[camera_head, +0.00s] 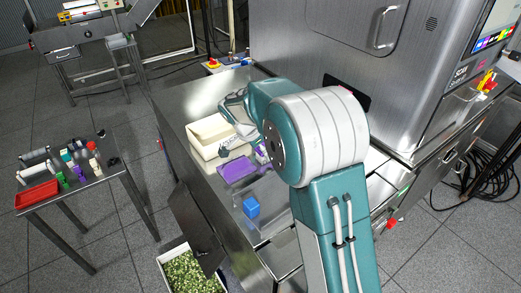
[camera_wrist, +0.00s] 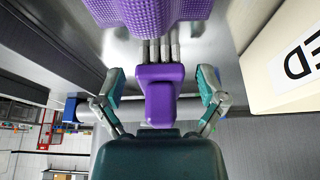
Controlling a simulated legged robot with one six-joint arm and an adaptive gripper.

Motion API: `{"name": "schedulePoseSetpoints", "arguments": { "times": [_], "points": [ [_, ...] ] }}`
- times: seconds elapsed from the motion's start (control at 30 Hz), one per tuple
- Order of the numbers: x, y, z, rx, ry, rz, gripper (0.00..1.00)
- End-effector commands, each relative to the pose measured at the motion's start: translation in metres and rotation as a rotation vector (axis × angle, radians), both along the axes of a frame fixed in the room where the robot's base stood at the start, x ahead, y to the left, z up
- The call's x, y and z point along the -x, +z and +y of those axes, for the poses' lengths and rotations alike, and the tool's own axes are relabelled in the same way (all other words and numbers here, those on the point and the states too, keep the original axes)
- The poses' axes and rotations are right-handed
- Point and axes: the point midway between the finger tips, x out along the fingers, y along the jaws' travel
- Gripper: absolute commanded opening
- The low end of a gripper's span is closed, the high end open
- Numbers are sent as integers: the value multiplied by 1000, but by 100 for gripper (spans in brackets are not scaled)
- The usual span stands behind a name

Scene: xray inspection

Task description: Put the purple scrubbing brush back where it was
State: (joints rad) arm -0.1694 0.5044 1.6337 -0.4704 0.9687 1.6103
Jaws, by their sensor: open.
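The purple scrubbing brush (camera_head: 237,169) lies on the steel table beside a cream box. In the wrist view its textured purple head (camera_wrist: 140,14) is at the top edge, joined by grey metal rods to a purple handle (camera_wrist: 158,92). My gripper (camera_wrist: 160,84) is open, with one finger on each side of the handle and a visible gap on both sides. In the head view my arm hides most of the gripper and part of the handle.
The cream box (camera_head: 207,150) stands close to the brush; its lettered side (camera_wrist: 285,62) shows at right in the wrist view. A blue cube (camera_head: 251,207) lies nearer on the table. The steel machine (camera_head: 300,45) rises behind. A side table with small items (camera_head: 92,200) stands at left.

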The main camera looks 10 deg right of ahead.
Motion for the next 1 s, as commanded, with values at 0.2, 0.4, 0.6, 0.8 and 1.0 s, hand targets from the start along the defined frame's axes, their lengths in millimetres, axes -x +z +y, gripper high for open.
{"name": "schedulePoseSetpoints", "arguments": {
  "times": [0.2,0.4,0.6,0.8,1.0],
  "points": [
    [0,4,1,0,0,-1,90],
    [4,34,13,-1,2,-6,90],
    [11,74,28,-2,1,-5,90],
    [15,103,39,-1,1,-2,90],
    [20,116,41,-2,10,2,90]
  ]
}}
